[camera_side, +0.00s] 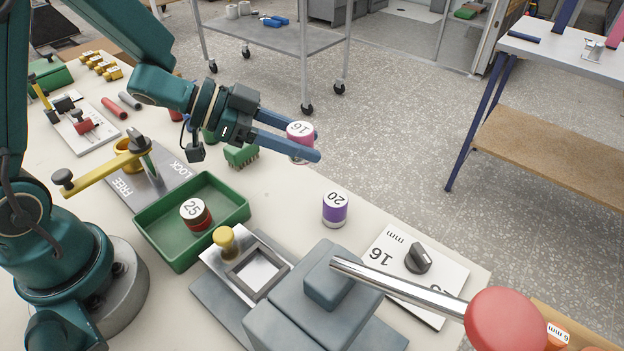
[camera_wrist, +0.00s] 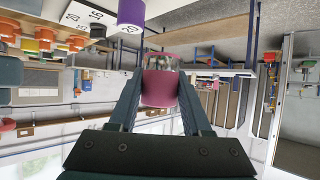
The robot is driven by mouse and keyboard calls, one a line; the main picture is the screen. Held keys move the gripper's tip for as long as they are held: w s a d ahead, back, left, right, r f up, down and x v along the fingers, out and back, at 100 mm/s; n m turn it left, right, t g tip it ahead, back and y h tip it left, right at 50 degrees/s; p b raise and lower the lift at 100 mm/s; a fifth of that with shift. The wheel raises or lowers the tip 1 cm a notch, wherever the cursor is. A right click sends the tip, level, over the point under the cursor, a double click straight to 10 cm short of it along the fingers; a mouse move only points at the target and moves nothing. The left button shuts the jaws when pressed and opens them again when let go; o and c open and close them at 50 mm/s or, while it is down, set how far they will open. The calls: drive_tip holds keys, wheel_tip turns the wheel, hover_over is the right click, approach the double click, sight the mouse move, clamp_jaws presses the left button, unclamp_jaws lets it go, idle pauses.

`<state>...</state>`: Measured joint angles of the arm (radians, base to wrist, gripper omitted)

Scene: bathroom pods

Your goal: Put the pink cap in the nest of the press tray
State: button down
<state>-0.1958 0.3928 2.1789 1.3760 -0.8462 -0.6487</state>
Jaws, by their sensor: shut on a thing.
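The pink cap (camera_side: 300,143), marked 16 on top, is held between the blue fingers of my gripper (camera_side: 303,146). It is up in the air above the back edge of the table. In the wrist view the pink cap (camera_wrist: 160,85) sits between the two fingertips (camera_wrist: 160,90). The press tray (camera_side: 256,273) is a metal plate with a square nest and a yellow knob (camera_side: 226,240). It lies in front of the grey press block (camera_side: 310,300), well below my gripper and to its left. The nest looks empty.
A purple cap (camera_side: 335,208) marked 20 stands on the table right of the tray. A green bin (camera_side: 163,238) holds a red cap (camera_side: 196,214) marked 25. The press lever with its red ball (camera_side: 508,318) sticks out right. A dial plate (camera_side: 385,262) lies behind it.

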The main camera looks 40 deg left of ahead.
drive_tip(key=s+d+r+m+g+h, duration=0.3)
drive_tip(key=s+r+m+g, duration=0.1)
drive_tip(key=s+m+g, duration=0.15)
drive_tip(key=s+a+m+g, duration=0.8)
hover_over(258, 272)
drive_tip(key=shift+t, duration=0.25)
wheel_tip(258, 272, down, 7)
drive_tip(key=shift+r, duration=0.15)
drive_tip(key=shift+f, duration=2.05)
drive_tip(key=shift+f, duration=0.15)
drive_tip(key=shift+c, duration=1.7)
unclamp_jaws()
